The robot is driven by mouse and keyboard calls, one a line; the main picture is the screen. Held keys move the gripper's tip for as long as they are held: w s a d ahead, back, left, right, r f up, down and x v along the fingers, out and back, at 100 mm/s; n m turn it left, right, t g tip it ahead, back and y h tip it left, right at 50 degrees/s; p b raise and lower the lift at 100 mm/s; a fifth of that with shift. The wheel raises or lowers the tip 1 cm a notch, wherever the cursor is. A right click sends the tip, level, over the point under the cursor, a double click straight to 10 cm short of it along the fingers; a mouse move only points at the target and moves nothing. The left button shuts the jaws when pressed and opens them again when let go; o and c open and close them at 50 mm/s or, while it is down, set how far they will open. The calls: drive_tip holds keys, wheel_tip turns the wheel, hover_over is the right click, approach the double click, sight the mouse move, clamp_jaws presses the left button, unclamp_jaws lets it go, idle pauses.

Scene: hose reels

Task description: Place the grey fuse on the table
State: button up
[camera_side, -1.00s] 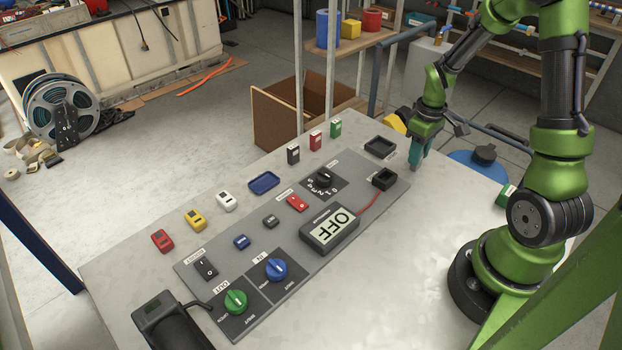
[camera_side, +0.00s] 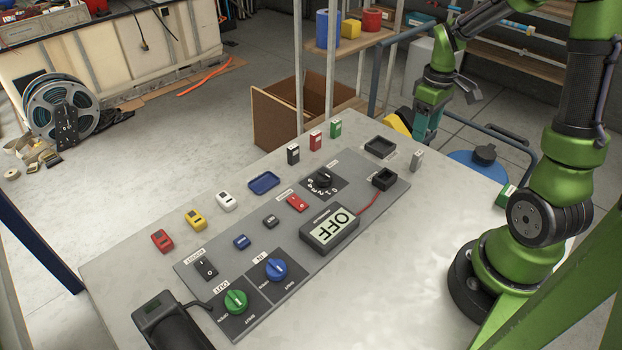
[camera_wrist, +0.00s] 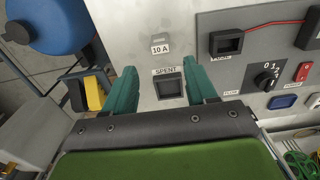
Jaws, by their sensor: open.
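The grey fuse (camera_side: 416,160) stands upright on the bare pale table top (camera_side: 420,230), just right of the grey panel's corner. In the wrist view it shows from above as a small light block (camera_wrist: 160,48) marked "10 A". My gripper (camera_side: 424,138) is above and behind the fuse, clear of it. Its teal fingers (camera_wrist: 162,82) are spread apart with nothing held between them. In the wrist view the black "SPENT" tray (camera_wrist: 169,87) shows between the fingers, and the fuse is beyond the fingertips.
The grey panel carries a black socket (camera_side: 384,179) with a red lead, a display reading OFF (camera_side: 331,228), a rotary dial (camera_side: 323,178) and knobs. Several coloured fuses stand along the table's far edge. The table right of the panel is mostly clear.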

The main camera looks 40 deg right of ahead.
drive_tip(key=s+a+r+m+t+y, duration=0.1)
drive_tip(key=s+a+r+m+t, duration=0.1)
drive_tip(key=a+r, duration=0.5)
drive_tip(key=s+a+r+m+t+y, duration=0.1)
drive_tip(key=a+r+t, duration=0.4)
drive_tip(key=a, duration=0.9)
drive_tip(key=shift+s+a+r+m, duration=0.45)
drive_tip(key=shift+s+r, duration=0.4)
drive_tip(key=shift+s, duration=0.4)
